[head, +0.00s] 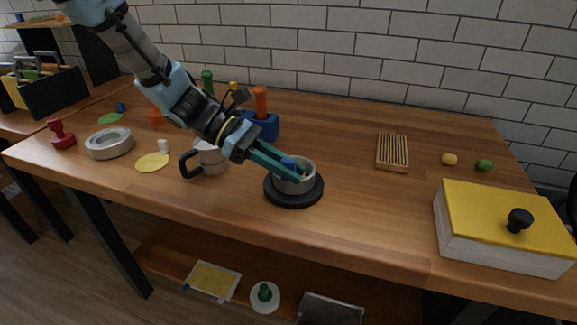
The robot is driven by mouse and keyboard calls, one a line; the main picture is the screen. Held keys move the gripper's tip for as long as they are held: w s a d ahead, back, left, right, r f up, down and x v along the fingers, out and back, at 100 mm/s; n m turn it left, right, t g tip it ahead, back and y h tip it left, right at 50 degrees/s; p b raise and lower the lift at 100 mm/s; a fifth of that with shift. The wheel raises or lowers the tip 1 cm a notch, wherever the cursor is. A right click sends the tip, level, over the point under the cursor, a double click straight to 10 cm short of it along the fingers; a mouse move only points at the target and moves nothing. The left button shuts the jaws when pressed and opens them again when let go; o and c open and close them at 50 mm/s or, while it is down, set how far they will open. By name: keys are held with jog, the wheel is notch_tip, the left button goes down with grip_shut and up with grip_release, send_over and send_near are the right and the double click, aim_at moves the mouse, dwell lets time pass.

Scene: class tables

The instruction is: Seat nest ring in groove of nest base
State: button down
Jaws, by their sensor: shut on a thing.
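The nest ring (296,183) is a short grey cylinder with an open top. It is on or just over the nest base (293,199), a round black disc on the wooden table near its front edge. The ring looks upright and roughly centred over the disc. My gripper (291,170) reaches in from the upper left, with its teal fingers shut on the ring's wall at the left and rear rim. A small blue spot shows at the fingertips. The groove is hidden under the ring, so I cannot tell whether the ring lies in it.
A grey mug (211,160) stands close left of the base, under my arm. A blue holder (263,127) with an orange handle is behind. A slatted wooden rack (392,152) and a yellow-lidded box (505,222) are to the right. The table between base and box is clear.

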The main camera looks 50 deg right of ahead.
jog(key=shift+f, duration=0.4)
jog(key=c, duration=0.8)
grip_release()
jog(key=shift+o, duration=0.2)
jog(key=b+v, duration=0.2)
jog(key=v, duration=0.8)
jog(key=shift+w+r, duration=0.15)
jog(key=shift+w, duration=0.15)
jog(key=shift+a, duration=0.15)
jog(key=w+a+f+t, duration=0.1)
jog(key=w+a, duration=0.1)
jog(key=a, duration=0.1)
jog(key=w+a+f+t, duration=0.1)
jog(key=w+a, duration=0.2)
jog(key=w+a+f+t, duration=0.2)
jog(key=a, duration=0.2)
jog(key=shift+w, duration=0.35)
jog(key=w+a+f+m+t+y, duration=0.1)
jog(key=w+a+t, duration=0.3)
jog(key=a, duration=1.2)
jog(key=w+a+f+m+t+y, duration=0.1)
jog(key=w+a+t, duration=0.4)
jog(key=a, duration=1.1)
jog(key=m+y, duration=0.1)
jog(key=m, duration=0.1)
jog(key=shift+f+m+t+y, duration=0.25)
jog(key=shift+m+t+y, duration=0.15)
